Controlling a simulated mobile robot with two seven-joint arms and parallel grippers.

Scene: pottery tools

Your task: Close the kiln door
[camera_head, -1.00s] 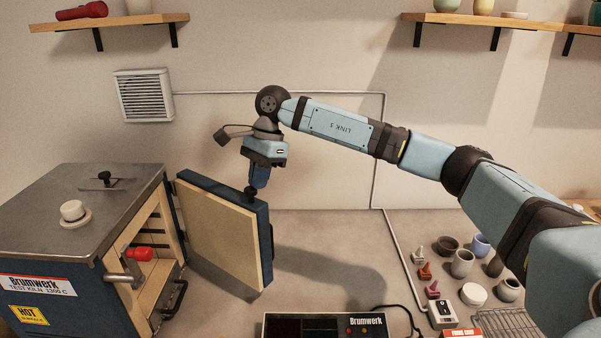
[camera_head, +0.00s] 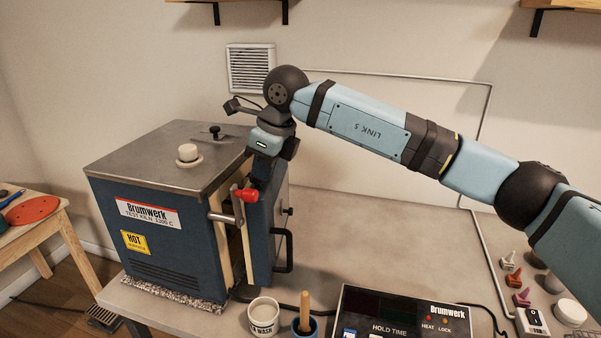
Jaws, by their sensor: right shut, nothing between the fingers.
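The kiln (camera_head: 165,230) is a dark blue box with a grey metal top at the left. Its door (camera_head: 262,245) on the right side stands nearly against the body. A narrow gap with cream lining still shows between them. A latch with a red knob (camera_head: 247,194) and a metal barrel sits at the front edge of the opening. My right gripper (camera_head: 262,172) points down at the door's top, its fingers shut and partly hidden; I cannot tell whether they touch the door. My left gripper is not in view.
A white cup (camera_head: 263,317) and a blue pot with a wooden stick (camera_head: 305,325) stand in front of the door. A controller box (camera_head: 405,315) lies to their right. Small pottery items stand at far right. The bench (camera_head: 375,235) behind the controller is clear.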

